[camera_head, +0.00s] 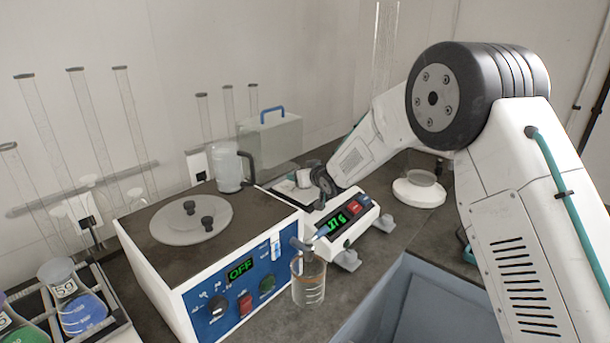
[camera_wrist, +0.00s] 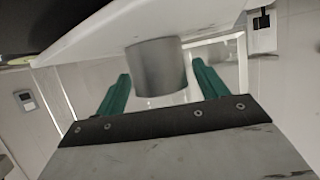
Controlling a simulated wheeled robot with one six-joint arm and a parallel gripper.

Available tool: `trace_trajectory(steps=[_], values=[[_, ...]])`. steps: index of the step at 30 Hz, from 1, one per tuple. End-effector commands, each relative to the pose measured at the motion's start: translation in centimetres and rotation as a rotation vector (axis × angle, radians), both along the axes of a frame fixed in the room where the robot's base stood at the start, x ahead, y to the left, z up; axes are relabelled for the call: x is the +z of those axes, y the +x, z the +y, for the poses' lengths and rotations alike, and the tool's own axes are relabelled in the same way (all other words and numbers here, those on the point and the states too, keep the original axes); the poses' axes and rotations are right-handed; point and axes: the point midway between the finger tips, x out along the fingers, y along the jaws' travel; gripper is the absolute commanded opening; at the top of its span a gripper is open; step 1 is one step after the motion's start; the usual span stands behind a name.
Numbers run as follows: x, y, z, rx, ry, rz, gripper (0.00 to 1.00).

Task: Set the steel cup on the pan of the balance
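The steel cup (camera_wrist: 158,68), plain grey, is in the wrist view between and just beyond the two green fingers of my gripper (camera_wrist: 162,78). The fingers stand apart, with a narrow gap showing beside the cup. In the head view a small pale cup (camera_head: 304,178) is at the back of the balance (camera_head: 350,224), beside my dark wrist. It looks to be on the pan, though the contact is not clear. The balance display is lit green with a reading in grams. My fingertips are hard to make out in the head view.
A glass beaker (camera_head: 309,280) is in front. A round white device (camera_head: 419,192) with a glass dish is to the right. A flask rack (camera_head: 90,305) is at lower left.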

Motion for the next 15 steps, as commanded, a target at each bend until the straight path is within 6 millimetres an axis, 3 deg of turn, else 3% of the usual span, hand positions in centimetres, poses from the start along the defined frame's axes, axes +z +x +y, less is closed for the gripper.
trace_trajectory(steps=[8,15], values=[[0.5,-0.5,-0.3,0.000,0.000,0.000,0.72],[2.5,-4.3,-2.4,0.000,0.000,-0.001,0.72]])
